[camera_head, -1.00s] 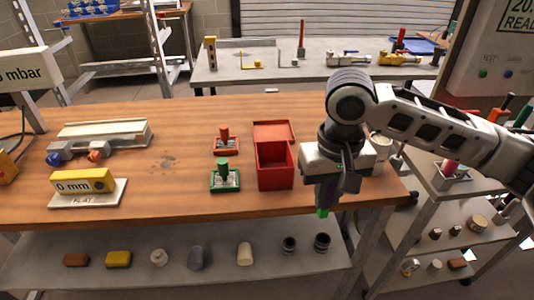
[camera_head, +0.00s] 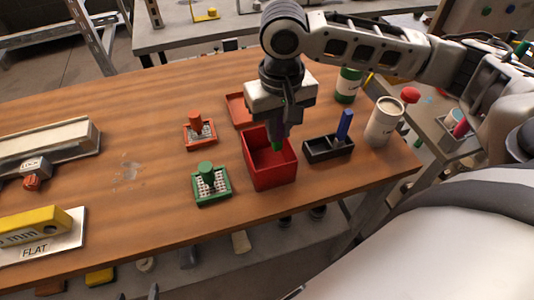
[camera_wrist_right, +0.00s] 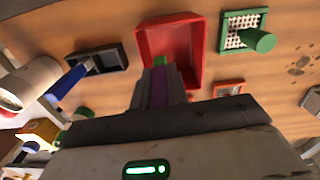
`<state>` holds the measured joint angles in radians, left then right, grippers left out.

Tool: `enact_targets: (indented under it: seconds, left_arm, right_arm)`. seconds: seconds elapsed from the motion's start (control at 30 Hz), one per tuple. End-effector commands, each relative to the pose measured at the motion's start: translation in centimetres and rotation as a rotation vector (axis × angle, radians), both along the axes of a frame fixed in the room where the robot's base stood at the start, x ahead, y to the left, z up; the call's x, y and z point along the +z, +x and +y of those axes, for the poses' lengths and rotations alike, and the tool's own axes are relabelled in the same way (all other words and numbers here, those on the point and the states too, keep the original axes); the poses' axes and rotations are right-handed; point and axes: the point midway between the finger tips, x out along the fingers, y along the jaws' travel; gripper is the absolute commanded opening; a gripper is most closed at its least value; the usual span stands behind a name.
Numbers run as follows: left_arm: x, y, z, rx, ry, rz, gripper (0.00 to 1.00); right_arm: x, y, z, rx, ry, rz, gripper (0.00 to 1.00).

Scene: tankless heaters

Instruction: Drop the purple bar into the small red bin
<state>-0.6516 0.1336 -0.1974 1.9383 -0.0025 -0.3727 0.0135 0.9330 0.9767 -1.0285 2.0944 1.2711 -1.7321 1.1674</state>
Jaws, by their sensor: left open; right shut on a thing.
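The purple bar (camera_head: 285,130), with a green lower tip, is held upright in my right gripper (camera_head: 282,128). It also shows in the wrist view (camera_wrist_right: 158,90), purple with its green end pointing away. The small red bin (camera_head: 273,178) is open on the wooden table directly below the gripper. In the head view the bar's tip overlaps the bin's opening; in the wrist view it overlaps the bin (camera_wrist_right: 198,45) too. I cannot tell how deep the tip sits. Only dark tips of my left gripper (camera_head: 223,292) show at the bottom edge, apart and empty.
A red lid (camera_head: 239,110) lies behind the bin. A green stamp-like block (camera_head: 211,187) and a red one (camera_head: 199,132) stand left of it. A black tray (camera_head: 328,150) with a blue bar (camera_head: 344,124) and a white jar (camera_head: 383,122) stand right.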

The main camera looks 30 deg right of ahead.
Motion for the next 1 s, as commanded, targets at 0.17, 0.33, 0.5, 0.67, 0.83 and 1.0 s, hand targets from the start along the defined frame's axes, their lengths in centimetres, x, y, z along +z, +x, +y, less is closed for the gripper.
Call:
enact_targets:
  seconds: [0.17, 0.33, 0.5, 0.67, 0.83, 1.0]
  left_arm:
    - [-0.1, -0.1, 0.0, -0.001, 0.0, 0.002, 0.57]
    - [0.0, 0.0, 0.0, -0.001, 0.0, 0.002, 0.57]
    - [0.0, 0.0, -0.1, -0.001, 0.0, 0.001, 0.57]
    - [0.0, 0.0, -0.1, -0.001, -0.001, 0.0, 0.57]
    - [0.0, 0.1, -0.1, -0.001, -0.001, -0.002, 0.57]
    - [0.1, 0.1, -0.1, -0.001, -0.001, -0.003, 0.57]
  right_arm:
    - [-2.0, 0.0, 0.0, 0.0, 0.0, 0.001, 0.0]
    - [-2.9, 0.0, 0.0, 0.001, 0.0, 0.0, 0.0]
    - [-3.1, 0.0, 0.0, 0.001, 0.0, -0.001, 0.0]
    - [-3.1, 0.0, 0.0, 0.001, 0.0, -0.001, 0.24]
    - [-3.1, 0.0, -0.2, -0.001, -0.005, 0.001, 0.41]
    - [-3.0, 0.0, -0.3, -0.004, -0.009, 0.001, 0.41]
